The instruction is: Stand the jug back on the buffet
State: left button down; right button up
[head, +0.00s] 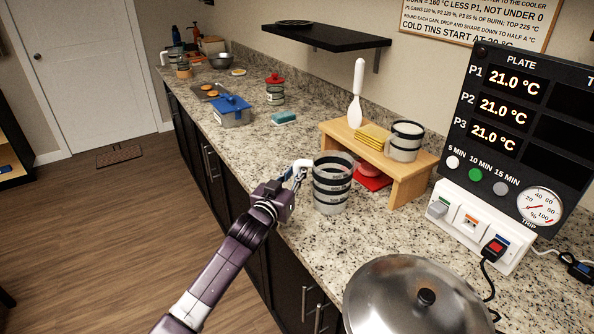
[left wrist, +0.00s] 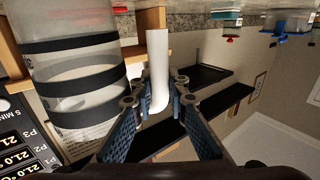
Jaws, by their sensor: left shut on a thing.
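The jug (head: 332,185) is a clear, greyish cylinder with black bands and a pale handle. It looks upright at the front edge of the speckled stone top of the buffet (head: 281,150); I cannot tell whether its base touches the stone. My left gripper (head: 298,172) is shut on the handle, at the jug's left side. In the left wrist view, which is upside down, the white handle (left wrist: 158,65) lies between the fingers (left wrist: 153,105) and the banded jug body (left wrist: 72,75) fills the left. My right gripper is not in view.
A wooden riser (head: 412,178) behind the jug bears yellow sponges (head: 373,136) and a banded cup (head: 404,141). A lidded steel pot (head: 418,298) stands in front. A blue-lidded box (head: 232,111) and blue sponge (head: 284,118) lie farther back. A dark shelf (head: 326,38) hangs above.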

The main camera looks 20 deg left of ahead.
pick_arm(q)
jog(key=shift+f, duration=0.1)
jog(key=c, duration=1.9)
grip_release()
jog(key=shift+r, duration=0.25)
jog(key=shift+s+f, duration=0.2)
jog(key=shift+s, duration=0.05)
jog(key=s, duration=0.3)
jog(key=s+b, duration=0.1)
jog(key=s, duration=0.3)
jog(key=s+a, duration=0.1)
jog(key=s, duration=0.3)
jog(key=shift+s+r, duration=0.1)
jog(key=shift+s, duration=0.15)
